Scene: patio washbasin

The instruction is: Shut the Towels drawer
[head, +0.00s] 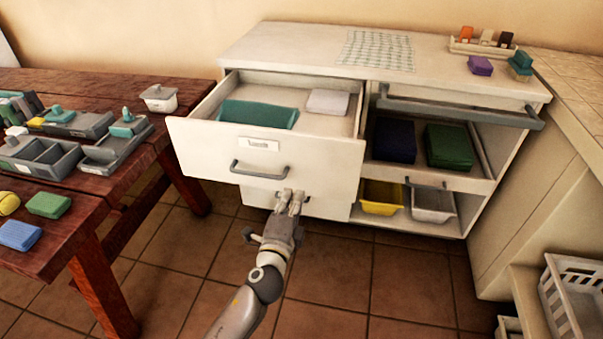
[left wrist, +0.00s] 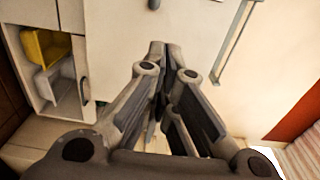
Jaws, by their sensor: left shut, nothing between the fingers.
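The Towels drawer (head: 205,150) stands pulled out at the top left of the white cabinet. Its white front bears a label (head: 258,144) and a grey bar handle (head: 259,170). A folded teal towel (head: 258,114) and a pale folded towel (head: 328,102) lie inside. My left gripper (head: 291,194) is shut and empty, in front of the white fronts, below and right of the handle. In the left wrist view the shut fingertips (left wrist: 160,48) point at a white front; contact cannot be told. My right gripper is not in view.
A wooden table (head: 88,212) with grey trays stands at the left. The cabinet's right side holds dark and green folded towels (head: 449,147) under a grey rail (head: 460,113), above yellow (head: 381,197) and grey (head: 433,206) bins. A white crate (head: 575,298) is at lower right.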

